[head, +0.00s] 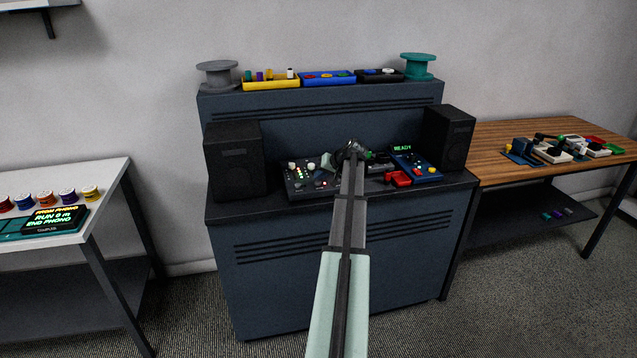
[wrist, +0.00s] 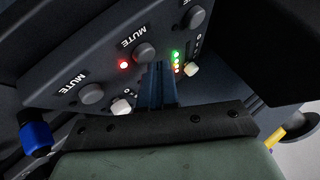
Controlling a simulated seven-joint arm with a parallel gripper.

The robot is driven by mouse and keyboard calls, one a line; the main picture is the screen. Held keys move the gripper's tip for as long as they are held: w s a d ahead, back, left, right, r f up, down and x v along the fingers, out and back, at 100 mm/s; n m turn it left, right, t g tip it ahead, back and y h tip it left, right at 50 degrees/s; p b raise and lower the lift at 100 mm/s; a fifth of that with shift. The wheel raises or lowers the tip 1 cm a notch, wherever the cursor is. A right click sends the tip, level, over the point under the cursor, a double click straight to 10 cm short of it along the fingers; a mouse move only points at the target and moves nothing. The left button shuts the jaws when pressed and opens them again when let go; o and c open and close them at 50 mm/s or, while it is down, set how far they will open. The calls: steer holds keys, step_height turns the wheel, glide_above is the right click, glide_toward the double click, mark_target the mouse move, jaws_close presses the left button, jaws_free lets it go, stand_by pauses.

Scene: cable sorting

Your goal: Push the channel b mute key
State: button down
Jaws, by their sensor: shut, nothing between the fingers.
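The mixer panel (head: 299,188) stands on the dark blue desk, left of my arm in the head view. In the wrist view it shows grey round keys marked MUTE: a middle key (wrist: 144,52), a lower left key (wrist: 92,93) and an upper right key (wrist: 195,18). A red light (wrist: 124,65) glows beside the middle key. No channel letters are readable, so I cannot tell which key is channel b. My gripper (wrist: 157,68) is shut and empty, its tips just below the middle key; I cannot tell whether they touch the panel. It also shows in the head view (head: 351,150).
White caps (wrist: 191,68) and a column of lit lights (wrist: 176,60) sit near my fingers. A blue-capped part (wrist: 37,138) is at lower left. Black speakers (head: 235,160) flank the desk top. A blue panel (head: 416,165) and red object (head: 398,178) stand to the right.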

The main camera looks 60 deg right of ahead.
mark_target(320, 183)
steer(key=shift+r, duration=3)
